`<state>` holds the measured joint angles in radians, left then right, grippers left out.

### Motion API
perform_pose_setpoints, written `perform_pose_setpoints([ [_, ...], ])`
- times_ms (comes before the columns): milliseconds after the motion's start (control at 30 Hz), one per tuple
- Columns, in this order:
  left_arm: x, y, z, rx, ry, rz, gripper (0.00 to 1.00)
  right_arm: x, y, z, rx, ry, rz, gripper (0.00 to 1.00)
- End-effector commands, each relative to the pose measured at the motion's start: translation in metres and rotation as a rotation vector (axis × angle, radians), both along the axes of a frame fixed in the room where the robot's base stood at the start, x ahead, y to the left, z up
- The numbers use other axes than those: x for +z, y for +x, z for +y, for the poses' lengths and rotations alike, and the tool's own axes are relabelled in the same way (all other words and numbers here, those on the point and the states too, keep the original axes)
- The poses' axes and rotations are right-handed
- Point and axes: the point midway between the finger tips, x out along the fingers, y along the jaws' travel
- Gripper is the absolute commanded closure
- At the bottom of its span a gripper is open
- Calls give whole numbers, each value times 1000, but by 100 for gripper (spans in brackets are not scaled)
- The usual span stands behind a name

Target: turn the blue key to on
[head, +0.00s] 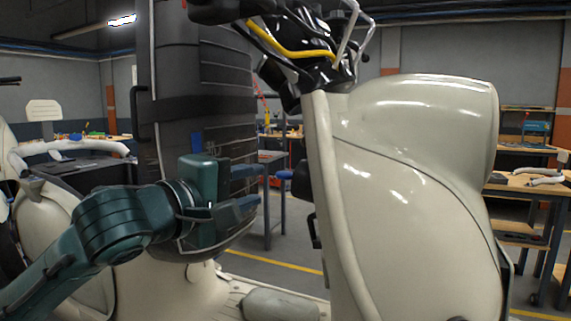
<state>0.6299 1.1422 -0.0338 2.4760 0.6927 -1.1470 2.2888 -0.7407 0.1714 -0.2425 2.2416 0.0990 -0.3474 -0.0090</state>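I cannot make out a blue key in the head view; it may be hidden or too small to tell. A cream scooter fills the right, with its front panel (410,190) facing me and dark handlebar parts (320,60) above it. My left gripper (243,191) comes in from the left, in front of a large dark ribbed seat-like body (205,80). Its two bluish fingers point right, one above the other, with an empty gap between them. The gripper is left of the scooter panel and apart from it. My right gripper is not in view.
Cream bodywork (160,285) and a footboard (285,305) lie below the gripper. Open room shows between the gripper and the front panel. A workbench (535,185) stands at the far right, and another cream scooter part (70,147) shows at the left.

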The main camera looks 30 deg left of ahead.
Motion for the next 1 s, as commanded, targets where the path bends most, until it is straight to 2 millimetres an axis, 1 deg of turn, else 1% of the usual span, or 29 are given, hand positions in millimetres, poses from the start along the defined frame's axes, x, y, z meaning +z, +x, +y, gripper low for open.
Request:
perform_pose_setpoints([
  [33,6,3,-1,-1,-2,8,65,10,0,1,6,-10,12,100],
  [433,2,14,-3,0,3,6,65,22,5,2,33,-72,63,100],
  [500,1,23,-3,1,1,0,65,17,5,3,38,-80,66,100],
  [667,1,41,-7,-1,3,0,65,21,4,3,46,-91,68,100],
  [833,1,71,-12,0,3,0,65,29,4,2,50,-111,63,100],
  [1000,-1,98,-16,0,3,1,65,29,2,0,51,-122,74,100],
])
